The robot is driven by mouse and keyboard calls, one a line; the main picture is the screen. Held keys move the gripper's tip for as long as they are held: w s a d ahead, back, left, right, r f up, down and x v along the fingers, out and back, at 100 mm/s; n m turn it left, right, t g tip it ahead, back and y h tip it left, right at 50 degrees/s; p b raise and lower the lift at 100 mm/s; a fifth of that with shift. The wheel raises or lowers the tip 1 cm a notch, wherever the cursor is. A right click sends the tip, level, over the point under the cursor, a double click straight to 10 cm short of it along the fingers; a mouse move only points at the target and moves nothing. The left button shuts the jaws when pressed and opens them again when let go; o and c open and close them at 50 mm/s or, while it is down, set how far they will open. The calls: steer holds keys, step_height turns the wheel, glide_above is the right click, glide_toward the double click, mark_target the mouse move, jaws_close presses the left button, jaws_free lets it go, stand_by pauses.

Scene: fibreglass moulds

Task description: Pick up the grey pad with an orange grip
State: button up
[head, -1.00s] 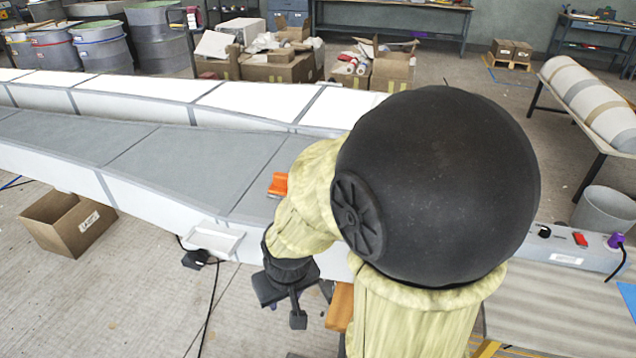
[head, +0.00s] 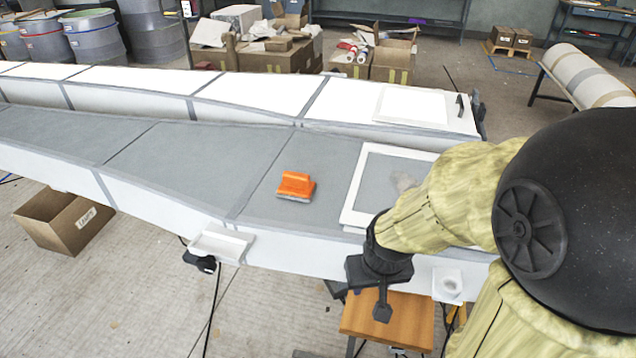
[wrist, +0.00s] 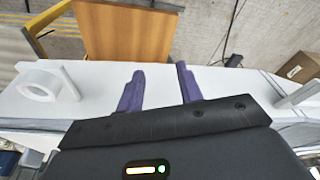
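The grey pad with an orange grip (head: 296,184) lies on the grey top of the near long mould (head: 205,165), left of a white frame (head: 352,190). It is fully visible in the head view and does not show in the wrist view. My gripper (head: 382,312) hangs at the mould's near side, below and to the right of the pad and apart from it. In the wrist view, the two purple fingers of my gripper (wrist: 160,72) are spread with nothing between them.
A white tray (head: 221,244) and a round white holder (head: 449,283) stick out from the mould's near side. A wooden-topped stool (head: 390,318) stands below my gripper. A cardboard box (head: 65,222) is on the floor at left. The mould top around the pad is clear.

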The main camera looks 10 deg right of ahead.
steer(key=shift+d, duration=0.2)
steer(key=o, duration=0.6)
steer(key=shift+w+r, duration=0.2)
steer(key=shift+r, duration=0.05)
steer(key=shift+c, duration=0.2)
steer(key=o, duration=0.8)
steer(key=shift+m, duration=0.4)
steer(key=w+r+p, duration=0.2)
steer(key=w+a+r+p, duration=0.1)
steer(key=w+r+p, duration=0.1)
steer(key=w, duration=0.1)
steer(key=shift+w+a+r, duration=0.15)
steer(key=shift+w+r, duration=0.1)
steer(key=shift+r, duration=0.1)
steer(key=shift+o, duration=0.2)
steer(key=w+a+r+m+p, duration=0.1)
steer(key=w+a+r+p, duration=0.2)
steer(key=w, duration=0.4)
steer(key=w+a+r+m+g+p, duration=0.1)
steer(key=w+a+r+p, duration=0.3)
steer(key=w+r+p, duration=0.2)
steer(key=w+a+r+m+p, duration=0.1)
steer(key=w+a+r+p, duration=0.3)
steer(key=w+r, duration=0.3)
steer(key=shift+w+a+r+m+h+p, duration=0.3)
steer(key=shift+w+r+m+p, duration=0.1)
steer(key=shift+w, duration=0.25)
steer(key=shift+f, duration=0.1)
